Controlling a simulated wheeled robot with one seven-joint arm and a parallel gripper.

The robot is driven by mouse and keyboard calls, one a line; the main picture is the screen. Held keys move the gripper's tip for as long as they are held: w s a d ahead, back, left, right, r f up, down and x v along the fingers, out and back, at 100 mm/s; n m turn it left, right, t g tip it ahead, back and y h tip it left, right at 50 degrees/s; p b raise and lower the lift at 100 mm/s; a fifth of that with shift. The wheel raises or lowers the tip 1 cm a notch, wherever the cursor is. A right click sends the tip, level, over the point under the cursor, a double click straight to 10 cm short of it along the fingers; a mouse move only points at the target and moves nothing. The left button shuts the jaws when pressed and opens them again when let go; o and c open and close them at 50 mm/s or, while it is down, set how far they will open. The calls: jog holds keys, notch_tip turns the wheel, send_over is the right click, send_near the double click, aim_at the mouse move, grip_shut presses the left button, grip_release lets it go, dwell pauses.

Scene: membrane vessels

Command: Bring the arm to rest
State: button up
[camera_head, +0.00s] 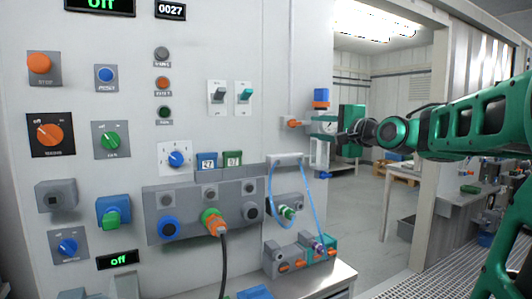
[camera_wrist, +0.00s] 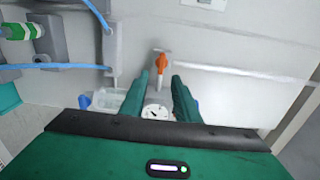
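My arm comes in from the right in the head view, with the green and black gripper (camera_head: 342,137) close to the wall-mounted valve assembly. In the wrist view, the two green fingers of my gripper (camera_wrist: 161,80) stand apart. A grey fitting with a round white gauge (camera_wrist: 157,112) and an orange-handled valve (camera_wrist: 162,61) show in the gap between them. I see nothing clamped; whether the fingers touch the fitting cannot be told. The orange valve handle (camera_head: 293,124) also shows left of the gripper in the head view.
A panel of knobs, switches and sockets (camera_head: 110,190) fills the left. An orange plug (camera_head: 212,221) with a black cable sits in a socket.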

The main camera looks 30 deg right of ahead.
jog(key=s+a+f+n+g+h, duration=0.1)
jog(key=s+f+n+g, duration=0.3)
jog(key=f, duration=0.8)
jog(key=s+a+f+n+g, duration=0.2)
jog(key=s+f+g, duration=0.35)
jog(key=f, duration=0.65)
jog(key=s+a+f+n+g, duration=0.2)
jog(key=s+f+g, duration=0.2)
jog(key=s+f, duration=0.3)
jog(key=s+a+f+n+g, duration=0.3)
jog(key=s+f, duration=0.4)
jog(key=s, duration=1)
jog(key=shift+s+f+g+y, duration=0.15)
jog(key=shift+s+g+y, duration=0.15)
jog(key=shift+g, duration=0.45)
